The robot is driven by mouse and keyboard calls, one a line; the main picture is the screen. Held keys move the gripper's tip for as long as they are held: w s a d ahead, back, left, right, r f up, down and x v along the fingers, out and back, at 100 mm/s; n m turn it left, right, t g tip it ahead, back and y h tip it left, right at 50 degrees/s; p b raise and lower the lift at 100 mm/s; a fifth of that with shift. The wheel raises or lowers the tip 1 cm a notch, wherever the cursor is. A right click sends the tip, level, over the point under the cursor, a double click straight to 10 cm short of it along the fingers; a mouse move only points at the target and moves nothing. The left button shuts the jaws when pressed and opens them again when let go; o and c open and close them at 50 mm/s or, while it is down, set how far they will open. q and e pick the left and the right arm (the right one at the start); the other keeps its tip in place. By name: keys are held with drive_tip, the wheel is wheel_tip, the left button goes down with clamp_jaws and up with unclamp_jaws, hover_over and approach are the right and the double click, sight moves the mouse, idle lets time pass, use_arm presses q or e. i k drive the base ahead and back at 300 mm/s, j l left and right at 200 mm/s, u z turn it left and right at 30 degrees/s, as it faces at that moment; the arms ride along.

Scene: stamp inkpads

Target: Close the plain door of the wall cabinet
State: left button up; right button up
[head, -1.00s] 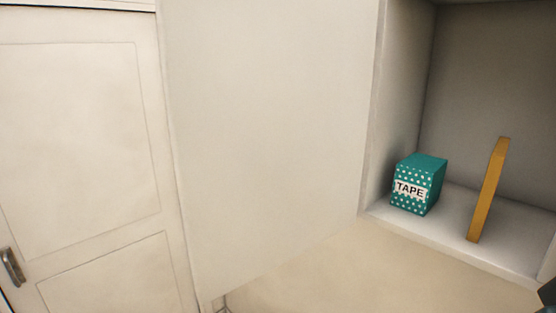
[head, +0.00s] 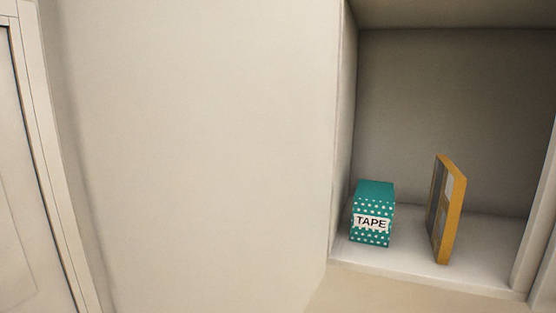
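The wall cabinet (head: 440,120) stands open at the right of the head view. Its plain door (head: 200,150) appears as the large blank off-white panel that fills the middle and left, swung out from the cabinet's left edge. The door's lower edge shows only in part, near the cabinet's bottom left corner. No handle shows on the door. Neither of my grippers is in view.
Inside the cabinet, a teal dotted box labelled TAPE (head: 372,222) stands at the left, and a thin upright orange-yellow item (head: 447,215) stands to its right. A framed room door (head: 25,190) shows at the far left.

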sight(196, 137)
drive_tip(key=j+z, duration=1.2)
drive_tip(key=j, duration=0.15)
